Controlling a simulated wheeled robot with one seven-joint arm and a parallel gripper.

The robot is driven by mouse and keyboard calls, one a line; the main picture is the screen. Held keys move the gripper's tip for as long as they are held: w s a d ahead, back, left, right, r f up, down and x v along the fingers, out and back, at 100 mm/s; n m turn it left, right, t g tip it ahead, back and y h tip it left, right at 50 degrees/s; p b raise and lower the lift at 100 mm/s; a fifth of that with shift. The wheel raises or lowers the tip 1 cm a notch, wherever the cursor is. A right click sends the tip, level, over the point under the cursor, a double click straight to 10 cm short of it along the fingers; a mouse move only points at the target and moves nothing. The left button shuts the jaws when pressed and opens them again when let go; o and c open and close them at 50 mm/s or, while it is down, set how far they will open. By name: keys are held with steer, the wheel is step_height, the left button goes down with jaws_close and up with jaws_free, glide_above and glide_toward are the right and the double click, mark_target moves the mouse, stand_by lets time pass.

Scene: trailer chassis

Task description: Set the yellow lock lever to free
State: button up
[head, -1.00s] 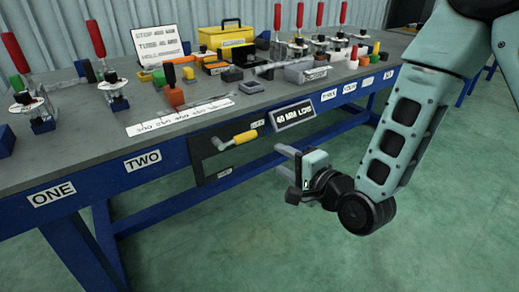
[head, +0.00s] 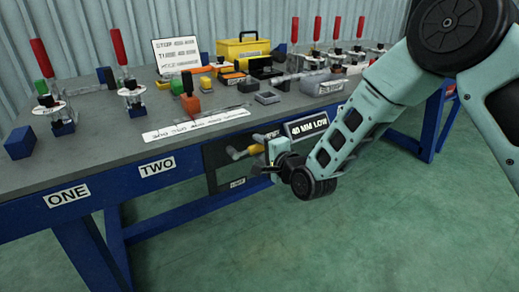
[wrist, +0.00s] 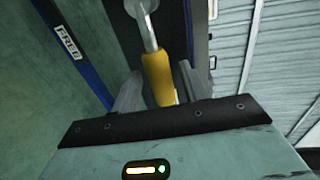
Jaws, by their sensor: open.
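The lock lever has a yellow grip (head: 255,149) and a grey metal shaft. It is on a dark panel on the table's front and lies roughly sideways in the head view. In the wrist view the yellow grip (wrist: 158,76) lies between my two fingers, its shaft running up to a round pivot. My gripper (head: 259,153) is open around the grip; it also shows in the wrist view (wrist: 161,90). I cannot tell whether either finger touches the grip. My gripper hides part of the grip in the head view.
A small white label (wrist: 68,42) that seems to read FREE is on the blue edge in the wrist view. A 40 MM LOW sign (head: 312,126) hangs right of the panel. The table (head: 100,155) holds clamps, boxes and blocks. Floor in front is clear.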

steer(key=shift+w+a, duration=0.25)
steer(key=shift+w, duration=0.15)
jaws_close()
